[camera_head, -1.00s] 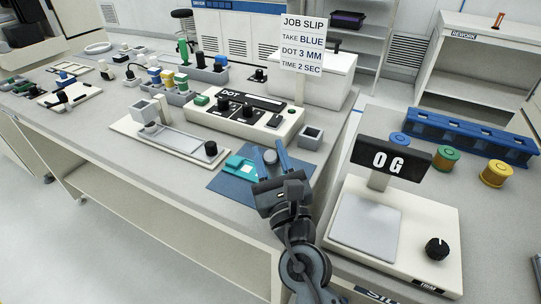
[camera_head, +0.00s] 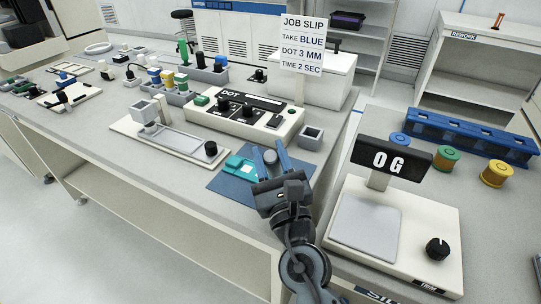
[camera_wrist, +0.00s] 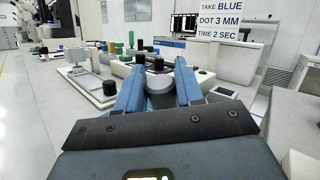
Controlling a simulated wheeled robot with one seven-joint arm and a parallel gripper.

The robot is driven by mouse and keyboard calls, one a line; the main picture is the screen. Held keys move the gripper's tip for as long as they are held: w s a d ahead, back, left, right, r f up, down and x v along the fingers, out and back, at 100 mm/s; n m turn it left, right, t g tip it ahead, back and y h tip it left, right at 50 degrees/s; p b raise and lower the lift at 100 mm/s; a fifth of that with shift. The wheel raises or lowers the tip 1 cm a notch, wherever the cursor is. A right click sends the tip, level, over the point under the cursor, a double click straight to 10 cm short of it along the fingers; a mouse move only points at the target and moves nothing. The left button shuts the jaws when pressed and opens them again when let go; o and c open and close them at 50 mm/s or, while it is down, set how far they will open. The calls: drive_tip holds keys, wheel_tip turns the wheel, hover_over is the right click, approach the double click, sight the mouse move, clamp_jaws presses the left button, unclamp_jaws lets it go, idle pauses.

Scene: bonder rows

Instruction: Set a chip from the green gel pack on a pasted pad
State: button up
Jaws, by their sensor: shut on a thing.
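My gripper (camera_head: 268,158) is at the front of the bench, over the right part of a blue mat (camera_head: 232,188). Its two blue fingers are shut on a small grey, rounded piece (camera_head: 270,157). The piece also shows between the fingers in the wrist view (camera_wrist: 160,84), where I cannot tell exactly what it is. A teal piece with a pale part (camera_head: 241,167) lies on the mat, just left of the fingers. I cannot tell whether it is the green gel pack. I cannot make out a single chip or a pasted pad.
A DOT control box (camera_head: 245,117) with black knobs stands behind the mat. A pale plate with a black knob (camera_head: 175,140) lies to the left. A scale reading 0 G (camera_head: 368,228) is close on the right. The job slip (camera_head: 302,45) says take blue, dot 3 mm, time 2 sec.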

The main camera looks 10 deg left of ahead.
drive_tip(key=shift+f, duration=0.15)
wheel_tip(320, 180, up, 7)
drive_tip(key=p, duration=0.7)
